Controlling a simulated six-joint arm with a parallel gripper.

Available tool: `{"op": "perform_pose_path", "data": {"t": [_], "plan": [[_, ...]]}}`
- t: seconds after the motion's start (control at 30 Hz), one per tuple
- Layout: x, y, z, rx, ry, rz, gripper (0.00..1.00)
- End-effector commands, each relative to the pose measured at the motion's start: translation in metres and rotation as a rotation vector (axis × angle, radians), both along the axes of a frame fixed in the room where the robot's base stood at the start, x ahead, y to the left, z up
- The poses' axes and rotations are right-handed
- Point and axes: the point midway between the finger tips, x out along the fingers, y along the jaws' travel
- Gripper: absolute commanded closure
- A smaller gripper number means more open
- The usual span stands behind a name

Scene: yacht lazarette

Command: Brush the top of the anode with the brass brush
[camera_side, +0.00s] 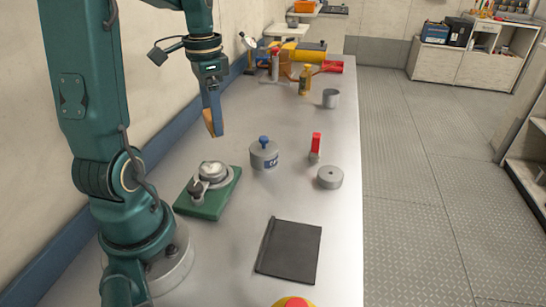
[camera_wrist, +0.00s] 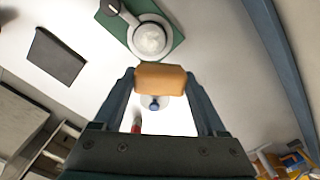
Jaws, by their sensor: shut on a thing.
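A round, rough, pale metal piece, apparently the anode (camera_side: 213,171), sits in a grey holder on a green board (camera_side: 228,195). In the wrist view the anode (camera_wrist: 150,39) is at the top, on the green board (camera_wrist: 178,12), beyond my gripper. My gripper (camera_side: 214,124) is shut on a tan wooden-looking block, apparently the brass brush (camera_side: 208,122). It holds the brush above the bench, behind the anode in the side view and apart from it. The brush (camera_wrist: 161,79) spans the jaws in the wrist view; its bristles cannot be made out.
A grey lidded pot (camera_side: 264,157) with a blue knob stands right of the board. A black mat (camera_side: 289,250) lies in front. Bottles and a cup (camera_side: 330,98) stand farther back.

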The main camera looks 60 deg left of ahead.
Motion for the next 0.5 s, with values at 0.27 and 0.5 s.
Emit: {"op": "perform_pose_path", "data": {"t": [0.27, 0.5], "plan": [[-0.003, 0.005, -0.006, -0.002, 0.001, 0.091, 0.7], [-0.003, 0.004, -0.026, -0.003, 0.002, 0.088, 0.7]]}}
